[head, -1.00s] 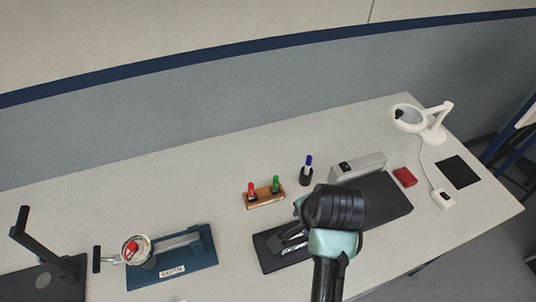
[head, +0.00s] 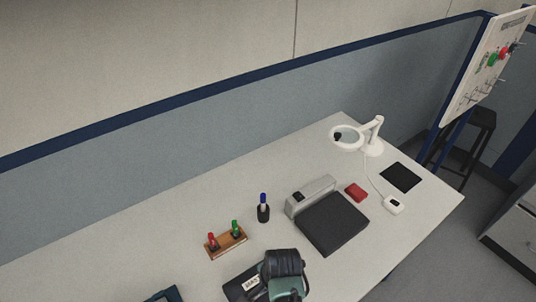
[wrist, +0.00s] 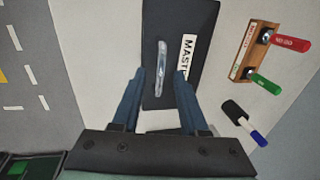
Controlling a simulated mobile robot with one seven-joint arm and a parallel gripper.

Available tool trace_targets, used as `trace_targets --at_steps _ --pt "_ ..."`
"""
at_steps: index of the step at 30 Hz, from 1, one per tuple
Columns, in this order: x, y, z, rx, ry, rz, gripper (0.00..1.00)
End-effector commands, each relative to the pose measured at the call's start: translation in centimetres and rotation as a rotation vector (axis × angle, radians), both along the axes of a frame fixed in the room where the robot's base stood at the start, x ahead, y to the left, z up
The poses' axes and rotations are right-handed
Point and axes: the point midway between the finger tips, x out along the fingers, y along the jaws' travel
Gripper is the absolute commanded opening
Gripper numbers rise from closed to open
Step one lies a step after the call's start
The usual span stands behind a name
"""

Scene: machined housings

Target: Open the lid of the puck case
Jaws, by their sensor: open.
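No thing in view is plainly marked as the puck case, and I cannot tell which it is. A small red box (head: 356,192) lies closed on the bench in the head view. A grey box (head: 311,196) with a black patch stands left of it, against a flat black plate (head: 333,223). My gripper (wrist: 160,74) is open in the wrist view. Its fingers point at a dark base (wrist: 180,22) labelled MAST..., with a shiny metal bar (wrist: 161,68) between them in the picture. I cannot tell whether they touch it. My wrist hides the fingers in the head view.
A wooden stand (head: 226,242) holds a red and a green plug. A marker (head: 263,208) stands in a black holder. A white magnifier lamp (head: 372,140) and a black mat (head: 401,177) are at the far right. The bench (head: 180,225) is clear at the back left.

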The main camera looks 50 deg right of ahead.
Motion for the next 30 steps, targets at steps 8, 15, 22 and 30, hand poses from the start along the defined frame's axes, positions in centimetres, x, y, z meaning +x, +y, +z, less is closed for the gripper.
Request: trace_targets --at_steps 8,15,22,30 --pt "0.18 -0.08 -1.09 -0.001 0.0 0.0 0.43" --pt "0.19 -0.08 -1.07 -0.001 -0.001 0.001 0.36" --pt "0.19 -0.07 -1.06 -0.001 0.0 0.001 0.0" --pt "0.17 -0.06 -1.06 -0.001 0.0 0.001 0.0"
